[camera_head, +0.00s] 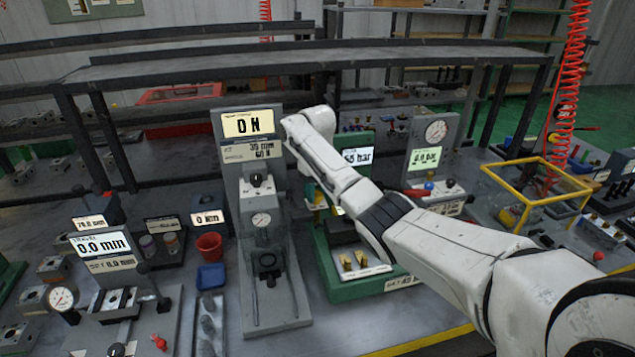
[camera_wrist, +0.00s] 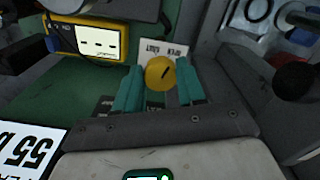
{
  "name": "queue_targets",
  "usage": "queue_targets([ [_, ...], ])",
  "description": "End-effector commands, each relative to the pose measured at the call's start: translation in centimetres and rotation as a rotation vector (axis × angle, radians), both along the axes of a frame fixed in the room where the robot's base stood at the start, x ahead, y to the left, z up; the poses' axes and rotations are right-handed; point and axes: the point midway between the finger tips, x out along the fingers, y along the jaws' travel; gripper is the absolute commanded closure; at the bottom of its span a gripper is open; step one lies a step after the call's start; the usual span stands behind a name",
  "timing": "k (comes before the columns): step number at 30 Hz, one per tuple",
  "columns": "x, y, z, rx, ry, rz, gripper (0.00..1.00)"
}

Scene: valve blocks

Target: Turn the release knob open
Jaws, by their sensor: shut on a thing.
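The release knob (camera_wrist: 160,73) is a round yellow knob with a dark line across its face, seen in the wrist view. It sits in front of a white label (camera_wrist: 168,50) with "OPEN" and "SHUT" printed on it. My gripper (camera_wrist: 160,82) has its two teal fingers on either side of the knob, shut on it. The dark line runs slantwise in the picture. In the head view my white arm reaches over the green valve stand (camera_head: 345,288) and hides the knob and the gripper.
A yellow meter (camera_wrist: 90,42) is beside the knob in the wrist view. A stand with a round gauge (camera_head: 436,131) is behind to the right. A yellow frame (camera_head: 535,185) stands farther right.

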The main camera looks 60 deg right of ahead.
Motion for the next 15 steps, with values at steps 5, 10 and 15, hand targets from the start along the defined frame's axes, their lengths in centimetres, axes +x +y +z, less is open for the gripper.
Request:
queue_targets([
  [5, 0.09, 0.16, 0.2, 0.002, 0.001, -0.132, 0.91],
  [10, 0.1, 0.15, 0.13, 0.001, 0.001, -0.227, 0.91],
  [15, 0.11, 0.1, 0.08, -0.001, -0.001, -0.285, 0.91],
])
